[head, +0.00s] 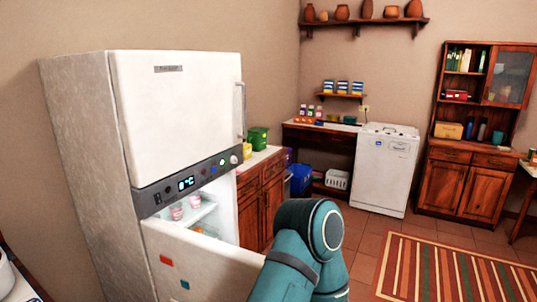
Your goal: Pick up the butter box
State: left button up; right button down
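I cannot pick out a butter box for certain. The white fridge (180,110) stands at the left, its upper door shut. Its lower door (205,270) is open, with a red and a teal magnet on it. On a shelf inside are pink-and-white cups (177,211); a small orange item (197,230) shows lower down. The door hides much of the lower inside. A teal arm link of mine rises at the bottom centre, in front of the door's right end. Neither gripper is in view.
Right of the fridge is a wooden counter (262,189) with a green container (257,138) and a small yellow item (246,151). A white washing machine (384,168) and a wooden cabinet (470,165) stand at the back. The striped rug (450,270) and tiled floor at the right are clear.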

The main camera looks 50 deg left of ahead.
aim_at(247, 148)
jog(key=i+l, duration=0.35)
jog(key=i, duration=0.15)
jog(key=i+l, duration=0.35)
jog(key=i+u, duration=0.4)
jog(key=i, duration=0.25)
jog(key=i+l+u, duration=0.2)
jog(key=i+u, duration=0.25)
jog(key=i, duration=0.25)
jog(key=i+j+u, duration=0.1)
jog(key=i+u, duration=0.15)
jog(key=u, duration=0.2)
jog(key=i+u, duration=0.4)
jog(key=i+l+u, duration=0.1)
jog(key=u, duration=0.35)
jog(key=i+u, duration=0.45)
jog(key=i+l+z, duration=0.15)
jog(key=i, duration=0.3)
jog(key=i+z, duration=0.15)
jog(key=i, duration=0.35)
